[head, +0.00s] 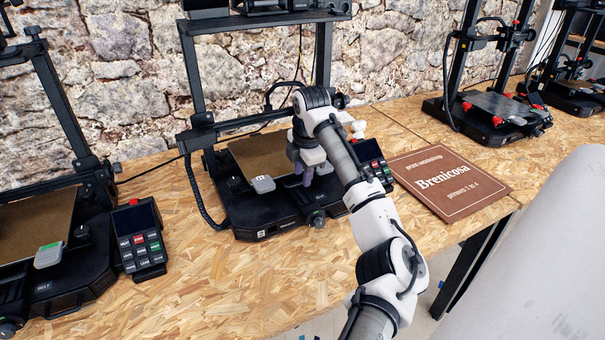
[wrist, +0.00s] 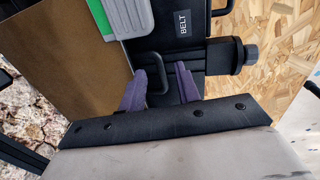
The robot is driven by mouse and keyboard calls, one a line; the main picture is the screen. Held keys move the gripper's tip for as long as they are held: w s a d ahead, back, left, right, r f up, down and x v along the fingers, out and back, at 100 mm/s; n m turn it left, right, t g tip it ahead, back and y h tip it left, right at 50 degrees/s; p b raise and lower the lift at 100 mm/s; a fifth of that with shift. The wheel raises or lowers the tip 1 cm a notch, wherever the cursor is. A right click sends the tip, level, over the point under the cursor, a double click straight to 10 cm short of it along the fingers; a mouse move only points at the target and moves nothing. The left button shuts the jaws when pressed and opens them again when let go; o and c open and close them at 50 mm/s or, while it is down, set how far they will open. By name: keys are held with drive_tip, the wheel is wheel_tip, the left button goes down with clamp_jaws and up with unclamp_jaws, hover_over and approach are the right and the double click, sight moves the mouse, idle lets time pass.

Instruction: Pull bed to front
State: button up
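The middle printer (head: 262,215) stands on the wooden bench, and its brown bed plate (head: 255,150) carries a grey tab (head: 262,184) at its front edge. The bed plate (wrist: 75,60) fills the left of the wrist view, with a grey tab with a green strip (wrist: 128,18) beside it. My gripper (head: 301,175) is low over the bed's front right part. In the wrist view its two purple fingers (wrist: 165,72) are apart, with a black loop-shaped handle (wrist: 158,80) showing between them. I cannot tell whether they touch it.
A black knob (wrist: 250,53) and a "BELT" label (wrist: 183,29) are close to the fingers. A control box (head: 372,160) and a brown sign (head: 450,183) lie to the right. Another printer (head: 45,250) stands left, others at back right. Bare bench (head: 215,285) lies in front.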

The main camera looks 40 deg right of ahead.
drive_tip(key=shift+w+f, duration=0.15)
drive_tip(key=shift+f, duration=0.5)
clamp_jaws()
